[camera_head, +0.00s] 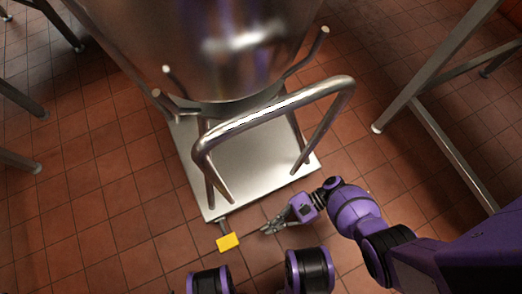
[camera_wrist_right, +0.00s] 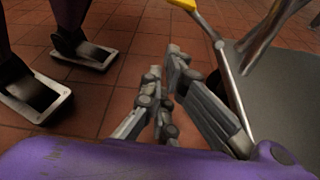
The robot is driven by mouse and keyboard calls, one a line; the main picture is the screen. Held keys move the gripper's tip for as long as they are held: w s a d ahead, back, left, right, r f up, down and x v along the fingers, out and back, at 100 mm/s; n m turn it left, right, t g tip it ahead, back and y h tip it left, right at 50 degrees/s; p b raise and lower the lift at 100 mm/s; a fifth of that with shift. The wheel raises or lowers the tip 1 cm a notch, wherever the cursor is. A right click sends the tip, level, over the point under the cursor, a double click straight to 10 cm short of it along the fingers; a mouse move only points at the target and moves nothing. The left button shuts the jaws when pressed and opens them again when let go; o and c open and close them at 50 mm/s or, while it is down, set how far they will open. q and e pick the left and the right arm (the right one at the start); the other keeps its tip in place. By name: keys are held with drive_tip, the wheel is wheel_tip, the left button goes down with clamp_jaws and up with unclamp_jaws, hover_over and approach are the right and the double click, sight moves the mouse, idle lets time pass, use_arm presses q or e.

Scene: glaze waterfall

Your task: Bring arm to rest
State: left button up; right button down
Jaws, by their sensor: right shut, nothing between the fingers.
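My right arm (camera_head: 352,210) is purple and comes in from the right in the head view. Its gripper (camera_head: 266,230) is shut and empty, low in front of a steel base plate (camera_head: 265,185). In the right wrist view the gripper's grey fingers (camera_wrist_right: 168,75) come together at the tips with nothing between them. A yellow pedal (camera_head: 228,242) on a short metal rod sits just left of the gripper, apart from it. The pedal also shows at the top of the wrist view (camera_wrist_right: 184,4). My left gripper is not in either view.
A large steel vessel (camera_head: 200,45) stands on the base plate, with a bent tubular handle (camera_head: 275,112) in front. Metal frame legs stand at the right (camera_head: 440,135) and far left (camera_head: 20,160). Red tiled floor (camera_head: 110,215) is clear at the lower left.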

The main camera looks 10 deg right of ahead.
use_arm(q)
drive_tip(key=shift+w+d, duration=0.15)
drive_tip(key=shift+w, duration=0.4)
use_arm(e)
drive_tip(key=shift+w+d, duration=0.1)
drive_tip(key=shift+d, duration=0.2)
